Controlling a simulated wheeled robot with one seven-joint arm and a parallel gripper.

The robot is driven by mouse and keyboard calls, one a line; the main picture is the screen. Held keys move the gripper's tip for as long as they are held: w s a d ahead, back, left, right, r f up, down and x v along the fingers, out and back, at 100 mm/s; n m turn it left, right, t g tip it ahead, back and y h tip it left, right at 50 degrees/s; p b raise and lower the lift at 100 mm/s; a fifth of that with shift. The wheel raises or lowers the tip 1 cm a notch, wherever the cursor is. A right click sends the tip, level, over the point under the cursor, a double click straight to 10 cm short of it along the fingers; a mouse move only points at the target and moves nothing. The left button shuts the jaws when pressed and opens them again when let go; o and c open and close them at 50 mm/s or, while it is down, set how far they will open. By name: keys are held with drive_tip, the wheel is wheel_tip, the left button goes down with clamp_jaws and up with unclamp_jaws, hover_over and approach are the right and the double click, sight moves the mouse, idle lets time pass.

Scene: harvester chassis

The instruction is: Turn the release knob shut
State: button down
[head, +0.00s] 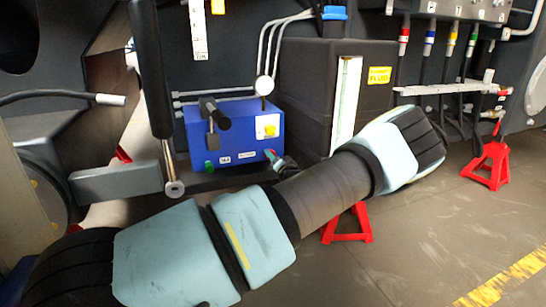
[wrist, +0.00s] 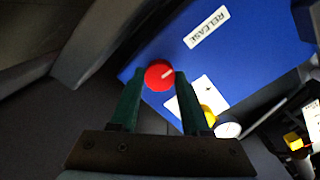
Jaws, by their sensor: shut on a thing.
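The release knob (wrist: 158,75) is a small red round knob on the blue box (wrist: 250,50), beside a white "RELEASE" label (wrist: 207,27) in the wrist view. A light pointer line on the knob runs toward the upper right of that view. My gripper (wrist: 160,82) has its two green fingers on either side of the knob and is shut on it. In the head view, the blue box (head: 220,133) sits low on the chassis. My gripper (head: 275,158) reaches its lower right corner, where the knob is mostly hidden.
A black-handled lever (head: 152,75) stands left of the box. A gauge (head: 263,85) and a yellow knob (head: 270,130) are close by. A dark fluid tank (head: 375,95) is to the right. Red stands (head: 490,165) are on the floor. The right foreground floor is clear.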

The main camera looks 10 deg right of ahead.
drive_tip(key=shift+d+f+m+y+p, duration=0.1)
drive_tip(key=shift+m+y+p, duration=0.2)
drive_tip(key=shift+m, duration=3.9)
drive_tip(key=shift+f+m+y+p, duration=0.1)
drive_tip(key=shift+m+y+p, duration=0.15)
drive_tip(key=shift+m, duration=3.95)
drive_tip(key=shift+c, duration=1.9)
unclamp_jaws()
drive_tip(key=shift+r, duration=0.15)
drive_tip(key=s+d+p, duration=0.1)
drive_tip(key=s, duration=0.9)
drive_tip(key=shift+s+d+p, duration=0.35)
drive_tip(key=shift+p, duration=0.05)
